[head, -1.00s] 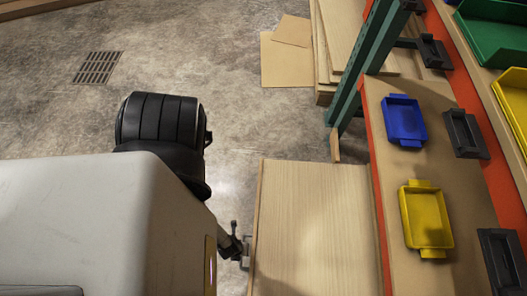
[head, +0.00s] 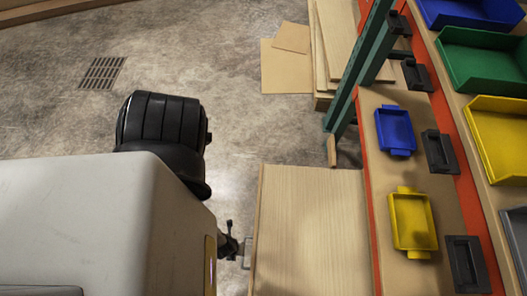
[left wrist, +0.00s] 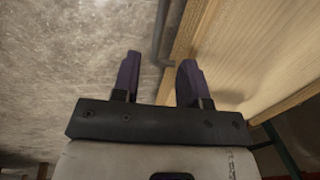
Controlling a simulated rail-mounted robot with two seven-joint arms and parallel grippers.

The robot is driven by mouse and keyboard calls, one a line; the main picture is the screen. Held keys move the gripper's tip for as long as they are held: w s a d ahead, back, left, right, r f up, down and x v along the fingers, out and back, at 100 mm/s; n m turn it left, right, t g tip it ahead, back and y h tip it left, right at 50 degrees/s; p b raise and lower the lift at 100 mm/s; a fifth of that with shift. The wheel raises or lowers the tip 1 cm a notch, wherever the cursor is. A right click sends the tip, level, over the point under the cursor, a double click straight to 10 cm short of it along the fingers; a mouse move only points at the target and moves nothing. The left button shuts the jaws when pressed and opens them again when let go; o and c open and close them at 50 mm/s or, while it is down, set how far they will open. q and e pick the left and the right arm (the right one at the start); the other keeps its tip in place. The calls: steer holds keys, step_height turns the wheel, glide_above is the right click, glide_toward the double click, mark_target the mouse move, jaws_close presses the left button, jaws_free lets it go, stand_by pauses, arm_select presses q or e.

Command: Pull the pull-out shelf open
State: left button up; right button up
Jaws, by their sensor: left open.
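The pull-out shelf (head: 312,232) is a pale wooden board standing out to the left from under the rack in the head view. Its metal handle (head: 247,252) is on its left edge. My left gripper (head: 231,246) is beside that handle, partly hidden by my arm. In the left wrist view, my left gripper (left wrist: 158,80) is open. The grey handle bar (left wrist: 159,35) reaches into the gap between its fingers from above, close to the right finger. The shelf's wood (left wrist: 262,55) fills the upper right. Whether a finger touches the bar is unclear. My right gripper is out of view.
The rack at right carries a blue tray (head: 396,131), a yellow tray (head: 413,222) and larger bins above. A green post (head: 362,70) stands behind the shelf. Boards and cardboard (head: 288,65) lie on the floor beyond.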

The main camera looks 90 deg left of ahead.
arm_select(q)
steer(key=shift+s+a+r+p, duration=0.15)
steer(key=shift+r+p, duration=0.35)
steer(key=shift+r, duration=0.4)
steer(key=shift+s+d+r+p, duration=0.15)
steer(key=shift+r+p, duration=0.3)
steer(key=shift+r, duration=0.45)
steer(key=shift+s+a+r+p, duration=0.1)
steer(key=shift+s+r+p, duration=0.1)
steer(key=shift+r+p, duration=0.5)
steer(key=shift+r, duration=0.2)
